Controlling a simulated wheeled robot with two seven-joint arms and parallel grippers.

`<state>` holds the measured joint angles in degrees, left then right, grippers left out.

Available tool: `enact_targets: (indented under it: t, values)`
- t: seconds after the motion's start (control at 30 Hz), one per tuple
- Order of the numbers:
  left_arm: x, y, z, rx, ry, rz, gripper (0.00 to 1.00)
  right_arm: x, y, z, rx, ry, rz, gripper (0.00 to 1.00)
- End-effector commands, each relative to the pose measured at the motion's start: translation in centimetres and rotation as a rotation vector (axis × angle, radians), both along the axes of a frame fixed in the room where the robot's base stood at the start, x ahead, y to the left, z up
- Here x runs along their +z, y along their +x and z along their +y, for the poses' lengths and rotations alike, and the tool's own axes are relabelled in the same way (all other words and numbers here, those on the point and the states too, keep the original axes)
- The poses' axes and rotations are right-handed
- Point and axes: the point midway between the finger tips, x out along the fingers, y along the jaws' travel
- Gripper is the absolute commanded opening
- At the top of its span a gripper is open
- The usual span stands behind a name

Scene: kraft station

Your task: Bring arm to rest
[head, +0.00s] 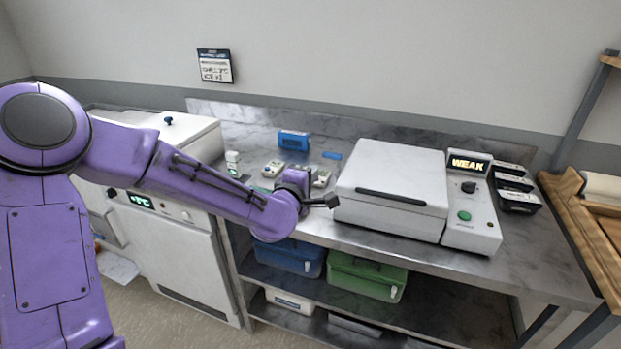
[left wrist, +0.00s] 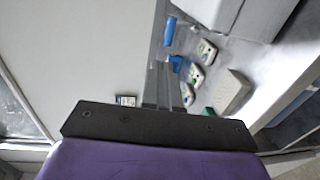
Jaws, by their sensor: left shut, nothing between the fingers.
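My left arm (head: 190,190) is purple and reaches in from the left over the front of the steel counter. My left gripper (head: 333,201) is dark and shut, with nothing held. It hovers at the counter's front edge, just left of the white lidded machine (head: 392,190). My right gripper is in neither view.
The machine's panel shows "WEAK" (head: 468,163), with dark boxes (head: 515,190) to its right. Small devices and a blue box (head: 293,140) stand behind my arm. Blue (head: 290,257) and green bins (head: 367,276) sit on the lower shelf. A white cabinet (head: 180,250) stands left.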

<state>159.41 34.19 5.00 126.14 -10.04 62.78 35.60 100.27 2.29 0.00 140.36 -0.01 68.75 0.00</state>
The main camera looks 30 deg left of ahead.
Motion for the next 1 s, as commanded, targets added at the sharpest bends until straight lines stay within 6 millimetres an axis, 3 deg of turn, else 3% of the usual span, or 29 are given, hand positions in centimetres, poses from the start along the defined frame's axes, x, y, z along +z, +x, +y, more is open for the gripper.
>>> enact_targets:
  t: [0.47,0.6,0.63,0.77,0.87,1.0]
  values:
    - [0.0,0.1,-0.2,-0.003,0.003,0.000,0.00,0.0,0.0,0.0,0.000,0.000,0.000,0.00]
    - [-0.6,-0.5,-0.1,-0.001,0.137,0.042,0.00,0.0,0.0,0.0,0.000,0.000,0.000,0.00]
    - [-2.0,-1.1,-0.4,-0.009,0.215,0.089,0.00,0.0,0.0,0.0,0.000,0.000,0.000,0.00]
    - [-12.2,-4.7,-1.3,-0.072,0.450,0.345,0.00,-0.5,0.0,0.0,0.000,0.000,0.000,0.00]
    - [-19.8,-8.9,-1.7,-0.147,0.596,0.544,0.00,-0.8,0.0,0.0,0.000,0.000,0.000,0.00]
    - [-29.6,-17.0,-2.0,-0.292,0.767,0.822,0.00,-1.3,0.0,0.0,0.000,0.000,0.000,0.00]
